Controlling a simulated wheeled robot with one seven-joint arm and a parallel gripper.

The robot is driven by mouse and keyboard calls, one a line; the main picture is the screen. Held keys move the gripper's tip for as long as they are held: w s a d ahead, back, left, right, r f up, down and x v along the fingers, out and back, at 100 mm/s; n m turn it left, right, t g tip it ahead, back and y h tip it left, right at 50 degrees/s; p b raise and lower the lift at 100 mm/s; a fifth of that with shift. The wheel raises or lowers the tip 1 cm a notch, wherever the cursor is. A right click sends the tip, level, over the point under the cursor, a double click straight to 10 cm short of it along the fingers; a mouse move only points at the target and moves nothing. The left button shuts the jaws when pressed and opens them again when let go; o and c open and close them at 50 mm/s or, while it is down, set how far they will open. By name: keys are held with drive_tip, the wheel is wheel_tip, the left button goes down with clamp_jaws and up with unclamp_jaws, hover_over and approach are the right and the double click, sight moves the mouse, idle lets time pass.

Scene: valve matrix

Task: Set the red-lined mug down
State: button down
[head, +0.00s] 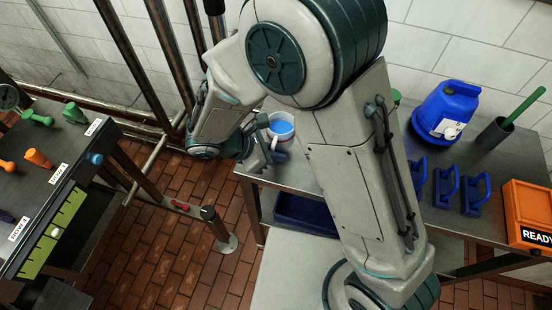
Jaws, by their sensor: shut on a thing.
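A small white mug (281,131) shows in the head view, with blue at its upper part and a thin reddish tint near its rim and side. It is upright at the left end of the steel bench (300,175). My gripper (268,145) is at the mug's left side, shut on it, seemingly near the handle. The fingertips are small and partly hidden by the wrist. Whether the mug's base touches the bench top or hangs just above it I cannot tell. My arm hides part of the bench to the right of the mug.
A blue jug (446,108), a dark cup with a green rod (495,133), several blue handled blocks (446,187) and an orange READY bin (527,212) stand on the bench's right part. A dark table (45,150) with coloured handles is at left. Bench space near the mug looks clear.

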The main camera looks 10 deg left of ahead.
drive_tip(key=shift+f, duration=1.95)
drive_tip(key=c, duration=1.9)
unclamp_jaws()
drive_tip(key=shift+f, duration=0.2)
drive_tip(key=shift+c, duration=0.2)
drive_tip(key=o, duration=0.4)
drive_tip(key=shift+r, duration=0.1)
drive_tip(key=shift+r, duration=0.1)
